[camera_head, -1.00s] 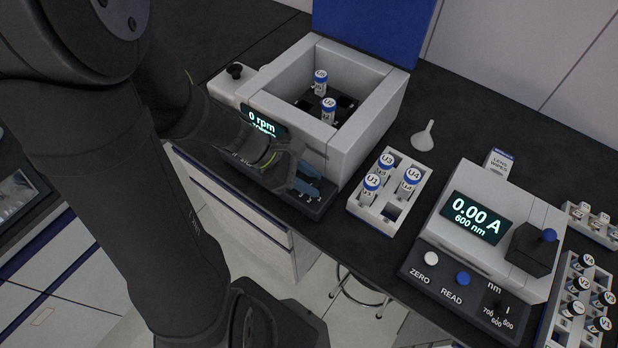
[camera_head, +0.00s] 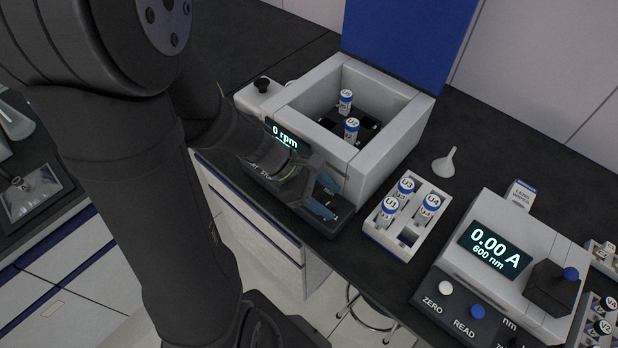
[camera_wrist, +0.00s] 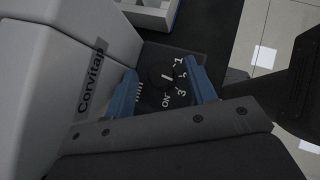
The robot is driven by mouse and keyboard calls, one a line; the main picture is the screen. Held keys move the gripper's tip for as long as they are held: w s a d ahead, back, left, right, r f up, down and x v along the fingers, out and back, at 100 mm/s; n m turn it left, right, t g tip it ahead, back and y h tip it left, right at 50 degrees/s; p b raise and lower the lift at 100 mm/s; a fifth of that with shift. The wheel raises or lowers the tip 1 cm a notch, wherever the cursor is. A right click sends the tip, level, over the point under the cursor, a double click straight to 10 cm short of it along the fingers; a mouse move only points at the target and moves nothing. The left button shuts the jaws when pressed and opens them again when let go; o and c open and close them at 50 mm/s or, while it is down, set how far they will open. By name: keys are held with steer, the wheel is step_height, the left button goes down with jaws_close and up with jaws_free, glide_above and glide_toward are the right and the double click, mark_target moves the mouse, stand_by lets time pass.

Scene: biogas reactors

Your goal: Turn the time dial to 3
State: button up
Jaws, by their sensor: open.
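The time dial (camera_wrist: 160,78) is a small dark round knob on the machine's black front panel in the wrist view. Figures 1 and 3 and the word ON are printed beside it. A pale mark shows at the knob, but I cannot tell clearly which figure it points to. My gripper (camera_wrist: 163,88) is open, with one blue fingertip on each side of the dial; I cannot tell whether they touch it. In the head view my gripper (camera_head: 325,196) is at the front of the white shaker (camera_head: 390,148), whose display (camera_head: 286,134) reads 0 rpm. The dial is hidden there.
Vials U2 and another stand inside the shaker's open chamber. A white rack (camera_head: 382,240) with vials U1, U3 and U4 stands to its right. The bench edge runs just in front of the shaker.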

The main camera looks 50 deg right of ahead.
steer(key=v, duration=1.7)
steer(key=shift+s, duration=0.1)
steer(key=s+r+m+t, duration=0.4)
steer(key=s+m+t, duration=0.7)
steer(key=m, duration=1)
steer(key=shift+g, duration=0.9)
steer(key=x, duration=0.5)
steer(key=s+x, duration=0.1)
steer(key=x, duration=0.5)
steer(key=s+x, duration=0.1)
steer(key=x, duration=0.4)
steer(key=shift+s+a+f, duration=0.1)
steer(key=shift+f, duration=0.45)
